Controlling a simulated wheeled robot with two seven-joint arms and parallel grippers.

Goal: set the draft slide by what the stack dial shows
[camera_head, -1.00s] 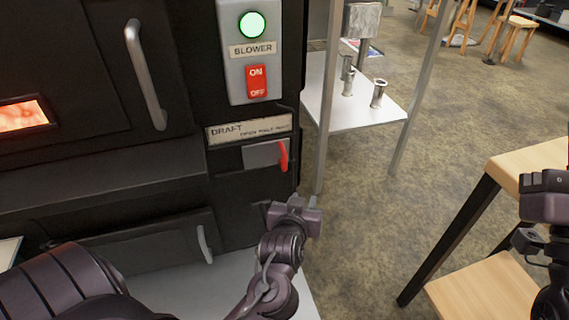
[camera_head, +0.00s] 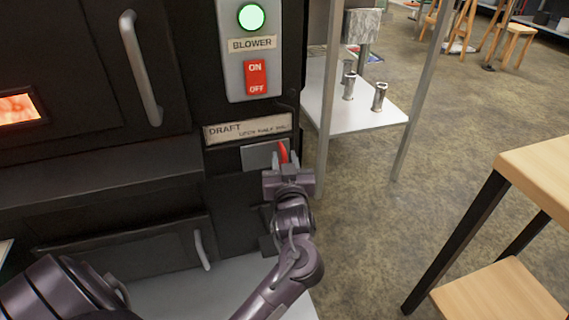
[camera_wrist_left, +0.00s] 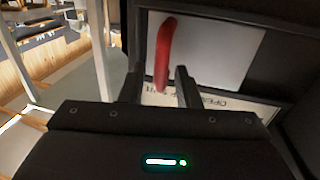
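The draft slide is a grey metal plate (camera_head: 257,156) with a red handle (camera_head: 283,152), set below the DRAFT label (camera_head: 247,129) on the black evaporator front. The handle stands at the right part of the plate. My left gripper (camera_head: 282,165) is right in front of the handle. In the left wrist view the gripper's fingers (camera_wrist_left: 158,88) are apart, with the red handle (camera_wrist_left: 163,50) in line with the gap between them; I see no finger closed on it. The gripper hides part of the plate and label region. The stack dial and my right gripper are not in view.
A blower box (camera_head: 251,50) with a lit green lamp and a red switch is above the slide. A metal-legged stand (camera_head: 340,118) with small metal cups is to the right. A wooden table (camera_head: 535,175) stands farther right, with open floor between.

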